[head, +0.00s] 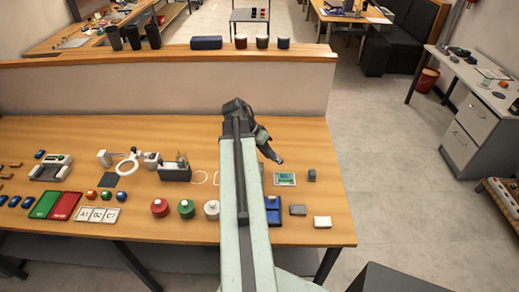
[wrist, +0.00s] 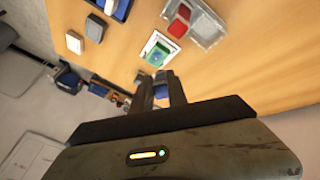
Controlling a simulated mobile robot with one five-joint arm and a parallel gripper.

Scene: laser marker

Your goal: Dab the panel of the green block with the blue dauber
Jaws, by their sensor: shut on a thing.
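The green block (head: 285,179) lies on a white-edged card or tray on the right part of the table. It also shows in the wrist view (wrist: 161,48), just beyond my fingertips, with a bluish patch on it. I cannot tell whether that patch is its panel or the tip of the dauber. My gripper (head: 275,156) hangs above and slightly left of the green block, pointing down and to the right. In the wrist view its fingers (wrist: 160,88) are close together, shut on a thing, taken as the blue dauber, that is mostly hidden. Contact with the block cannot be told.
A grey block (head: 311,175) stands right of the green block. A blue tray (head: 272,203), a grey block (head: 298,210) and a white block (head: 322,222) lie nearer the front edge. In the wrist view a clear tray (wrist: 208,28) with a red block is close to the green block.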

